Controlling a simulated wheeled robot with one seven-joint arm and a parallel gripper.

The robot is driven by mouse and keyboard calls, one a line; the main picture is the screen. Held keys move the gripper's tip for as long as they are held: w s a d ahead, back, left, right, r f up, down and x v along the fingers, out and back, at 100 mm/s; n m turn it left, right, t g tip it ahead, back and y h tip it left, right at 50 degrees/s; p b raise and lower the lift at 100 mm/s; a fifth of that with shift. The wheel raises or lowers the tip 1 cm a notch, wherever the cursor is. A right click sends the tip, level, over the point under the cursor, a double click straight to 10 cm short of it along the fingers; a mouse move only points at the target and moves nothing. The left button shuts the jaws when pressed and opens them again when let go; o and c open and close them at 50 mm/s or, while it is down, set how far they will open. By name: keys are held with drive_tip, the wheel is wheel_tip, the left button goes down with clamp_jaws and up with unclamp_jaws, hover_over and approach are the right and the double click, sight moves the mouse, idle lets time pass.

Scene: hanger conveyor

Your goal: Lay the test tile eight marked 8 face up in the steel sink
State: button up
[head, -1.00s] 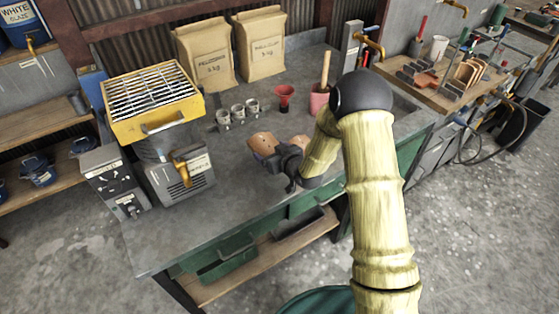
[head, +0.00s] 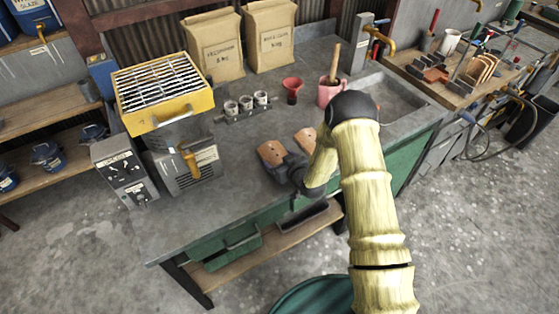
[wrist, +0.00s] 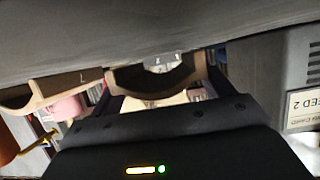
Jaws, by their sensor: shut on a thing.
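My gripper (head: 288,165) is shut on an orange-brown curved tile (head: 270,152) at the middle of the grey bench. In the wrist view the tile (wrist: 155,76) shows edge-on as a shallow arch between the fingers, close to the bench surface. I cannot tell whether it touches the bench, and I cannot read its mark. A second similar tile (head: 304,138) lies just right of it, partly behind my arm. The steel sink (head: 392,97) is set in the bench at the back right.
A pink mug (head: 328,94) with a wooden handle in it stands left of the sink. A red funnel (head: 292,88) and small cups (head: 247,104) stand behind the tiles. The bench front is clear.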

drive_tip(key=shift+f, duration=0.35)
drive_tip(key=shift+f, duration=0.1)
drive_tip(key=o, duration=1.1)
drive_tip(key=shift+s+d, duration=0.2)
drive_tip(key=shift+s, duration=0.05)
drive_tip(key=b+v, duration=0.2)
drive_tip(key=v, duration=0.9)
drive_tip(key=shift+s+d+r+b, duration=0.15)
drive_tip(key=shift+r+b, duration=0.1)
drive_tip(key=shift+b, duration=0.05)
